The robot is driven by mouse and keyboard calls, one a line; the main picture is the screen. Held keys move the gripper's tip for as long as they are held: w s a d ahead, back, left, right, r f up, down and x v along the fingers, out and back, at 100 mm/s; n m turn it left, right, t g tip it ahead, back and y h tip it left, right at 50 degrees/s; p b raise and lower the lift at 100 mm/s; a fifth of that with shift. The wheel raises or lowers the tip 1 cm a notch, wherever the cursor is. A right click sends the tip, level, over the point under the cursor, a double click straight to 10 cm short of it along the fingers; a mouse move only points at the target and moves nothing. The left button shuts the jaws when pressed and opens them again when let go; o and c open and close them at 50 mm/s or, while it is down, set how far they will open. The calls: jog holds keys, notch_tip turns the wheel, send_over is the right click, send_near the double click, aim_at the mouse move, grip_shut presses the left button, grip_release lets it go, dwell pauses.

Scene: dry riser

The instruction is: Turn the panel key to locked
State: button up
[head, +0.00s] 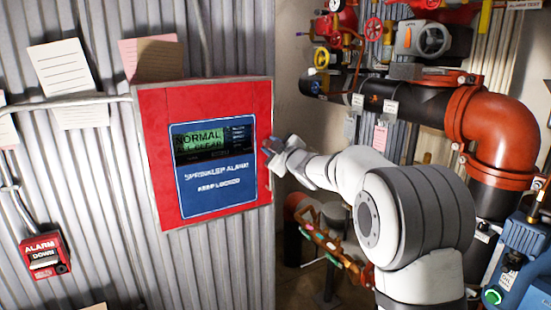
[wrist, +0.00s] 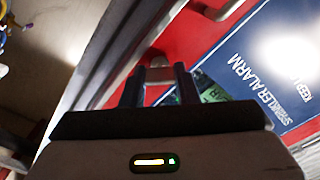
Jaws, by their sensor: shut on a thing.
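The red sprinkler alarm panel (head: 150,150) is mounted on the corrugated wall. Its screen (head: 200,142) reads "NORMAL" on green, and the blue label below says "SPRINKLER ALARM" and "KEEP LOCKED". My gripper (head: 268,150) is at the panel's right edge, at about screen height. In the wrist view, my gripper (wrist: 160,82) is shut on a small pale metal piece, which appears to be the panel key (wrist: 158,74), in front of the red face (wrist: 180,45). The fingers partly hide it, and its turn position cannot be read. In the head view the key cannot be made out.
A metal handle (wrist: 216,10) is on the panel face near the key. A red alarm box (head: 45,255) hangs at lower left, with paper notes (head: 60,68) above. Pipes with valves (head: 430,40) and a large red elbow pipe (head: 495,130) stand at right, behind my arm.

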jog(key=n+b, duration=0.6)
jog(key=n, duration=0.2)
jog(key=shift+n, duration=0.4)
jog(key=shift+o, duration=0.2)
jog(key=shift+n, duration=0.3)
jog(key=shift+c, duration=0.2)
jog(key=o, duration=1)
jog(key=b+v, duration=0.1)
jog(key=v, duration=0.6)
jog(key=shift+s+d, duration=0.3)
